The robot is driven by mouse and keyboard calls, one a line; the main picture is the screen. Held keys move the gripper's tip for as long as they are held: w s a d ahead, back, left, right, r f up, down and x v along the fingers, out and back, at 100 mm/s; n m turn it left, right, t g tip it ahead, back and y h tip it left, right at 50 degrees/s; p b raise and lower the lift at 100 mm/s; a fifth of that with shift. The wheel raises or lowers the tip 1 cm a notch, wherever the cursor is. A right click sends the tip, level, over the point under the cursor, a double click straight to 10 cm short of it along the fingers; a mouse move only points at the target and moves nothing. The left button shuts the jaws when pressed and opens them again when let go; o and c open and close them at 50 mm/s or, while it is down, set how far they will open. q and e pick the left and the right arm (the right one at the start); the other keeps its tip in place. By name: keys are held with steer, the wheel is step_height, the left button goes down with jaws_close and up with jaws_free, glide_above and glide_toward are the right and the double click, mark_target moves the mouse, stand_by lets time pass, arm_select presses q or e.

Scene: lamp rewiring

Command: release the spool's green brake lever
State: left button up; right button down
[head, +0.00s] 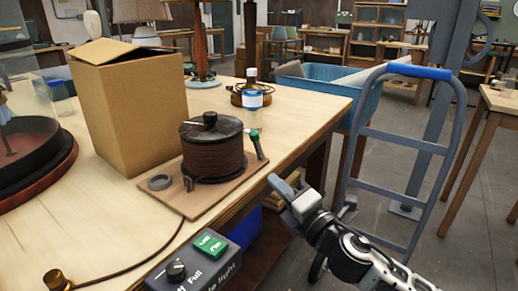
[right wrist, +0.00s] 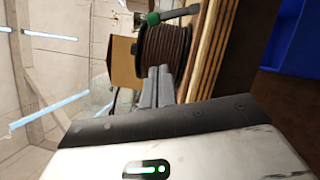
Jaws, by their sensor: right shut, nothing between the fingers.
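The spool (head: 212,152), wound with dark brown cord, stands upright on a wooden board on the table. Its brake lever (head: 254,136), with a green part and a dark bar, stands at the spool's right side. In the right wrist view the spool (right wrist: 165,50) is beyond the fingertips, with the green of the lever (right wrist: 153,18) above it. My right gripper (head: 277,187) is shut and empty, off the table's edge, to the lower right of the lever and apart from it. In the wrist view its fingers (right wrist: 157,75) lie side by side. My left gripper is not in view.
A cardboard box (head: 128,110) stands behind the spool to the left. A bottle (head: 252,100) is behind the lever. A switch box (head: 195,262) with a green button is at the front. A hand truck (head: 405,145) stands right of the table (head: 320,100).

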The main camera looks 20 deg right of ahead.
glide_toward(242, 148)
steer(key=x, duration=0.4)
steer(key=shift+w+p, duration=0.3)
steer(key=shift+p, duration=0.1)
steer(key=shift+w+d+r, duration=0.15)
steer(key=shift+w+d, duration=0.15)
steer(key=shift+w, duration=0.2)
steer(key=shift+w+d+r, duration=0.2)
steer(key=shift+w+d, duration=0.15)
steer(key=shift+w, duration=0.15)
steer(key=shift+w+d+r, duration=0.15)
steer(key=shift+w+d, duration=0.15)
steer(key=shift+w, duration=0.2)
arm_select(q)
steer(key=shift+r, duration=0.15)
